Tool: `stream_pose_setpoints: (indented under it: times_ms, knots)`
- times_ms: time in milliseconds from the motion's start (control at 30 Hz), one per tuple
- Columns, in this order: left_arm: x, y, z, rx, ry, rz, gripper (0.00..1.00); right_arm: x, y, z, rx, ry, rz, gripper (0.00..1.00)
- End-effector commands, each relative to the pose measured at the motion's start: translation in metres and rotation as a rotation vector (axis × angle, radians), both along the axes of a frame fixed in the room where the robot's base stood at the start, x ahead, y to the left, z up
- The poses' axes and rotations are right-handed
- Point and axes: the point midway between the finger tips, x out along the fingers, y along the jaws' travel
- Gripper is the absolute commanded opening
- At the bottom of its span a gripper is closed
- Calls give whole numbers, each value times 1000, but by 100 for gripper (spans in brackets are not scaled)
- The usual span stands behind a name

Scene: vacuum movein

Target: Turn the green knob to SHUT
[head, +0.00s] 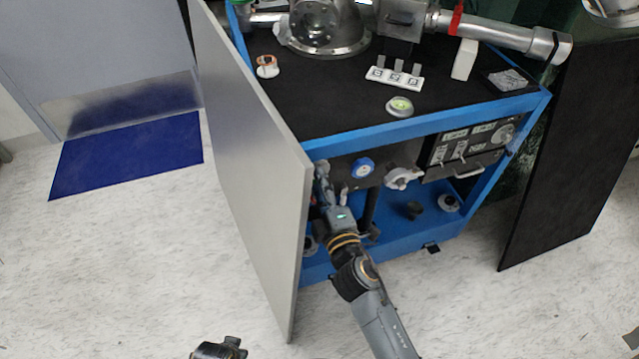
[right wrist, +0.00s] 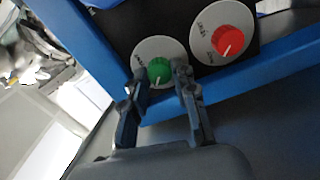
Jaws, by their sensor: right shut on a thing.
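The green knob (right wrist: 159,70) sits on a round white dial plate (right wrist: 166,47) in the right wrist view. Its white pointer line faces the lower edge of the picture. The lettering on the plate is too small to read. My right gripper (right wrist: 160,76) has one finger on each side of the knob and is shut on it. In the head view my right gripper (head: 323,178) reaches into the blue cabinet, close beside the open grey door, and the green knob is hidden there. A dark part of my left gripper (head: 220,349) shows at the bottom edge; its fingers are unclear.
A red knob (right wrist: 228,41) on its own white plate is close to the green one. The open grey door (head: 255,170) stands left of my right arm. A blue dial (head: 362,168) and a white valve (head: 402,178) are right of the gripper. Floor in front is clear.

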Motion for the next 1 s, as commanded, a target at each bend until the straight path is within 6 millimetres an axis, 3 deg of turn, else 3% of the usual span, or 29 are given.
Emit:
stream_pose_setpoints:
  times_ms: [233, 267, 367, 767, 1000]
  knots:
    - [-1, 1, -1, 2, 4, 0, 0, -1, 0, -1, -3, 1, 1, 0]
    - [-1, 1, -1, 2, 4, 1, 0, -1, 0, -1, -3, 1, 1, 29]
    - [-1, 1, -1, 2, 4, 1, 0, 0, 0, -1, -2, 1, 1, 50]
    - [0, -1, -2, -1, 2, 0, 0, -6, -2, -1, -1, 1, 0, 50]
    - [0, 0, -1, 0, 2, 0, 0, -48, -16, -2, -1, 5, -1, 50]
